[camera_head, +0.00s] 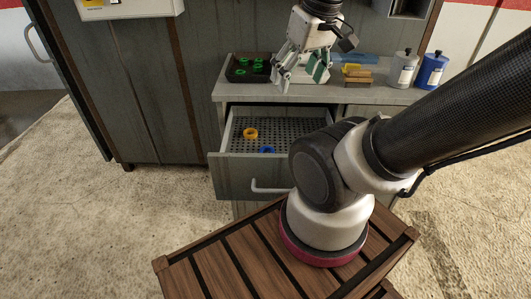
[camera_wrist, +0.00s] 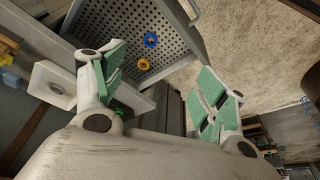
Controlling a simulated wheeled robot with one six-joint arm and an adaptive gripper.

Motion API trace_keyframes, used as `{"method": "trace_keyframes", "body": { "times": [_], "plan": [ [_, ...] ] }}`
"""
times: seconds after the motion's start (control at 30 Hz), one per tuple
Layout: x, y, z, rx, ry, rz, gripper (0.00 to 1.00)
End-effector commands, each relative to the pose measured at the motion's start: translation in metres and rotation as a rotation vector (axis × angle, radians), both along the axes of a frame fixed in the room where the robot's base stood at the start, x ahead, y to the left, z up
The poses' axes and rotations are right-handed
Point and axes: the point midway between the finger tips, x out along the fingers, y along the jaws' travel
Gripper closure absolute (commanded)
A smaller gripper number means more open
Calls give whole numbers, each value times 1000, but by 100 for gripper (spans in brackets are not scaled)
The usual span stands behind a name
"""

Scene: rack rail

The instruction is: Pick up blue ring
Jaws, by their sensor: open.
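The blue ring (camera_head: 267,150) lies on the perforated floor of the open drawer (camera_head: 243,171), near its front. It also shows in the wrist view (camera_wrist: 151,40), where a yellow-orange ring (camera_wrist: 144,64) lies close to it. In the head view the yellow-orange ring (camera_head: 250,134) is behind and left of the blue one. My gripper (camera_head: 300,78) is above the worktop, behind and above the drawer, away from the blue ring. In the wrist view its green-padded fingers (camera_wrist: 165,85) are spread wide with nothing between them.
A dark tray with green rings (camera_head: 240,71) stands on the worktop (camera_head: 345,94), left of my gripper. Right of it are wooden blocks (camera_head: 357,76), a white bottle (camera_head: 402,68) and a blue bottle (camera_head: 431,70). The drawer has raised walls and a front handle (camera_head: 270,188).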

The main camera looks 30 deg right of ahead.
Motion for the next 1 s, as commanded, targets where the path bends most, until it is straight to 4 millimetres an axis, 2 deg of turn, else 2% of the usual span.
{"method": "trace_keyframes", "body": {
  "times": [0.37, 0.57, 0.77, 1.0],
  "plan": [
    [9, -6, -29, 11, 149, -34, 27],
    [24, -10, -59, 41, 273, -84, 27],
    [50, -14, -110, 107, 405, -280, 27],
    [82, -20, -185, 182, 501, -683, 27]
  ]
}}
